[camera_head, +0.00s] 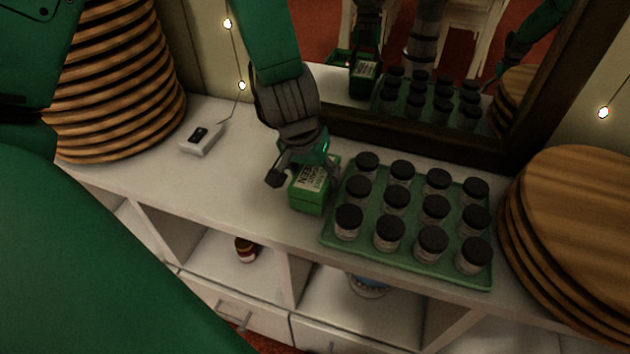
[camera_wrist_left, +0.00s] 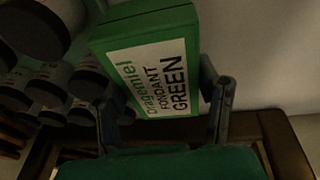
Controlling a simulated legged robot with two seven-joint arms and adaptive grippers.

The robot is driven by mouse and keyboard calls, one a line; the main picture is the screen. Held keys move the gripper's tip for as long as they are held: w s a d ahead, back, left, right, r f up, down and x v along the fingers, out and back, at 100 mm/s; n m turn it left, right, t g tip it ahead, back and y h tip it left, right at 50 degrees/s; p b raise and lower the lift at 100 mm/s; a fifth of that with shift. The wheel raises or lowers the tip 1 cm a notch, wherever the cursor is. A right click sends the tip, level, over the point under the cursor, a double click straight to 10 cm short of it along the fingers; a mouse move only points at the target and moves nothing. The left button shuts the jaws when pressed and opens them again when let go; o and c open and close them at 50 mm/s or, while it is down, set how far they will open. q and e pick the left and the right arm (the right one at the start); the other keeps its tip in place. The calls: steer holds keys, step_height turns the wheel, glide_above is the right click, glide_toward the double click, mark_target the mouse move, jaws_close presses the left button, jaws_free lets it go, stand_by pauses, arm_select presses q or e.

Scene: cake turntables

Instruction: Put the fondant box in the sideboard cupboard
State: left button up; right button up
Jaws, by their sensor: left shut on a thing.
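The green fondant box (camera_head: 309,188) stands on the white sideboard top, just left of the tray of jars. Its label reads fondant green in the left wrist view (camera_wrist_left: 150,70). My left gripper (camera_head: 305,170) reaches down from above and is shut on the box, with a finger on each side of it; its fingers also show in the left wrist view (camera_wrist_left: 165,110). The sideboard (camera_head: 225,190) has open compartments (camera_head: 215,262) below its top, with drawers (camera_head: 235,310) under them. My right gripper is not in view.
A green tray (camera_head: 333,236) with several black-lidded jars (camera_head: 389,232) is close to the box's right. Round wooden boards are stacked at left (camera_head: 120,90) and right (camera_head: 575,200). A small bottle (camera_head: 246,250) stands in a compartment. A mirror (camera_head: 440,70) is behind. A white switch box (camera_head: 201,139) lies left.

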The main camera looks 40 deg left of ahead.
arm_select(q)
steer(key=shift+w+d+f, duration=0.1)
steer(key=shift+d+f, duration=0.05)
steer(key=shift+f, duration=0.45)
steer(key=shift+f, duration=0.15)
steer(key=o, duration=1.4)
